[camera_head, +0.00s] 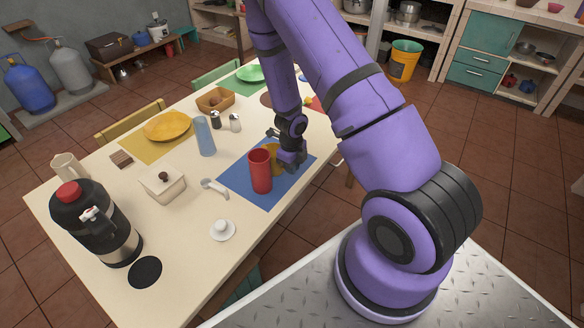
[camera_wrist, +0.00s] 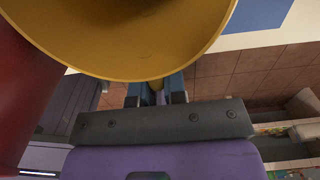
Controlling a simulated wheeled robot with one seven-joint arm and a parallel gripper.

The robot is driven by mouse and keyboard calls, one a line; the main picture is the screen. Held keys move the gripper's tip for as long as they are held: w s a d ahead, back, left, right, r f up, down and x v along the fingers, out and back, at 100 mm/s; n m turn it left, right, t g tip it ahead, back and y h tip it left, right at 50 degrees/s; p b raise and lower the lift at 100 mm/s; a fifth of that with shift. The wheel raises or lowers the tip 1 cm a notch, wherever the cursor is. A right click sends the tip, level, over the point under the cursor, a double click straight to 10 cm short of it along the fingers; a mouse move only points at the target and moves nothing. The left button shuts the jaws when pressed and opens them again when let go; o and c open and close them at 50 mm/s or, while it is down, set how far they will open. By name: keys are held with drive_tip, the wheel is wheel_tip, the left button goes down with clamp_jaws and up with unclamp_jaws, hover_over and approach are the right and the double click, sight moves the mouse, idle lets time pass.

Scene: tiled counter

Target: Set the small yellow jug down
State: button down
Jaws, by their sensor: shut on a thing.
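The small yellow jug (camera_head: 275,154) is in my gripper (camera_head: 283,161), over the blue mat (camera_head: 232,185) on the table. In the head view the jug is mostly hidden behind a red cup (camera_head: 260,172) and my gripper. In the wrist view the yellow jug (camera_wrist: 130,40) fills the top, and the fingers of my gripper (camera_wrist: 157,93) are shut on its near side, seemingly at the handle. The red cup (camera_wrist: 22,95) stands close at the left there. I cannot tell whether the jug's base touches the mat.
A blue tumbler (camera_head: 204,136) and two shakers (camera_head: 235,122) stand behind the mat. A white ladle-like utensil (camera_head: 214,188) lies at its left edge. A black dispenser (camera_head: 97,225) stands front left.

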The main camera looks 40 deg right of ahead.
drive_tip(key=shift+f, duration=0.3)
drive_tip(key=c, duration=1.2)
unclamp_jaws()
drive_tip(key=shift+f, duration=0.1)
drive_tip(key=shift+o, duration=0.2)
